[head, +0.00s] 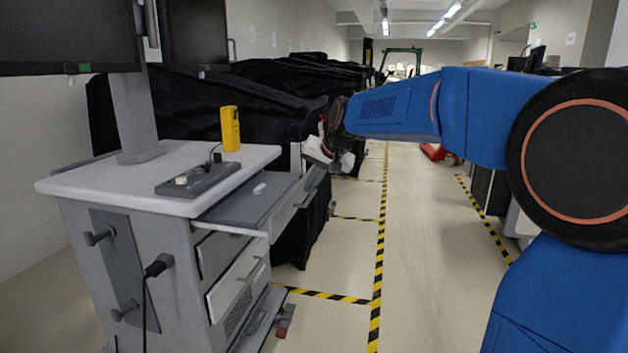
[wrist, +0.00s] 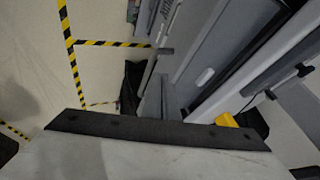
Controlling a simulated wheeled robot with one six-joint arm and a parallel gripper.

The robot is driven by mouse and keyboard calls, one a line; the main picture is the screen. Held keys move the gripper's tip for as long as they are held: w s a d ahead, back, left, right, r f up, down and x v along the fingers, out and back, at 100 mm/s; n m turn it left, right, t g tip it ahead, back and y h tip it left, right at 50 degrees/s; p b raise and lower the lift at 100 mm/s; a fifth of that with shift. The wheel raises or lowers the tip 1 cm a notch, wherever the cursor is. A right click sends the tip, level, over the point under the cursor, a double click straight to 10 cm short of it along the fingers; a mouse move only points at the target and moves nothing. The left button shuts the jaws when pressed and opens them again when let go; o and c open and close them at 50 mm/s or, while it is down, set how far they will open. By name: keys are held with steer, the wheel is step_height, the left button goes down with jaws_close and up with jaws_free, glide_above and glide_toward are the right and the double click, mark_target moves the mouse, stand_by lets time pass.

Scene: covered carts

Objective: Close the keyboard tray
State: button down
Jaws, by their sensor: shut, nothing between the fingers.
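The keyboard tray (head: 235,208) is a grey shelf pulled out from under the pale top of the cart, on its right side in the head view. A small white item lies on it. The tray also shows in the wrist view (wrist: 212,50) as a slanted grey panel with the white item on it. My gripper (head: 326,156) is shut and empty, just beyond the tray's outer right end in the head view. I cannot tell whether it touches the tray. A pale surface with a dark edge, likely my gripper, fills the bottom of the wrist view.
On the cart top (head: 120,188) are a yellow device (head: 230,129), a dark box (head: 198,179) and a monitor post. A drawer (head: 238,282) below the tray stands partly out. Black-covered carts (head: 270,95) stand behind. The taped floor aisle (head: 420,240) is clear.

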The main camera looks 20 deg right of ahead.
mark_target(260, 195)
steer(key=shift+x, duration=2.8)
steer(key=w+a, duration=0.2)
steer(key=a, duration=0.2)
steer(key=w+a, duration=0.2)
steer(key=a, duration=0.2)
steer(key=w+a, duration=0.2)
steer(key=a, duration=0.2)
steer(key=shift+w, duration=0.4)
steer(key=shift+d, duration=0.1)
steer(key=shift+r, duration=0.15)
